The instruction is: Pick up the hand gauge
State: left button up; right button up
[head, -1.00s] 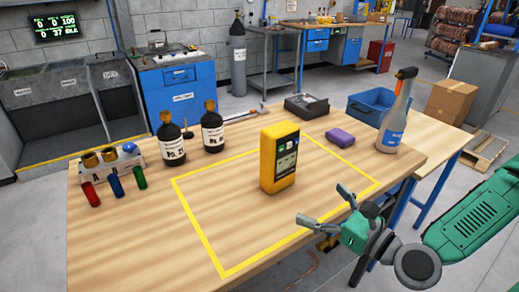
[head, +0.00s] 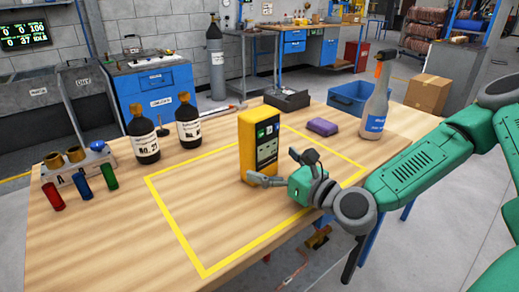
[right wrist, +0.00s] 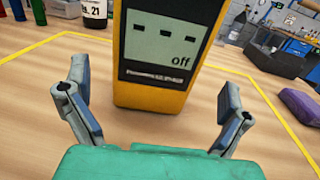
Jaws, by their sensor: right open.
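The hand gauge is a yellow upright block (head: 246,143) with a dark front panel, standing inside the yellow outline on the wooden table. In the right wrist view the gauge (right wrist: 186,98) stands straight ahead, its screen showing dashes and "off". My right gripper (head: 272,168) is open just in front of the gauge, at its lower right side in the head view. In the right wrist view its fingers (right wrist: 150,104) are spread to either side, with the gauge beyond them and nothing held. My left gripper is not in view.
Two dark bottles (head: 144,140) stand left of the gauge, and a rack (head: 72,172) with coloured tubes is farther left. A purple sponge (head: 322,126) and a spray bottle (head: 375,108) are to the right. The table (head: 120,235) is clear at front left.

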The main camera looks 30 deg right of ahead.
aim_at(268, 122)
jog(key=w, duration=0.2)
jog(key=w+a, duration=0.1)
jog(key=shift+w+f, duration=0.15)
jog(key=shift+w, duration=0.2)
jog(key=shift+w+a, duration=0.1)
jog(key=shift+w, duration=0.05)
jog(key=c, duration=1.5)
jog(key=shift+c, duration=0.2)
notch_tip(268, 122, up, 10)
jog(key=shift+r+p, duration=0.15)
jog(key=shift+p, duration=1.05)
jog(key=shift+w, duration=0.1)
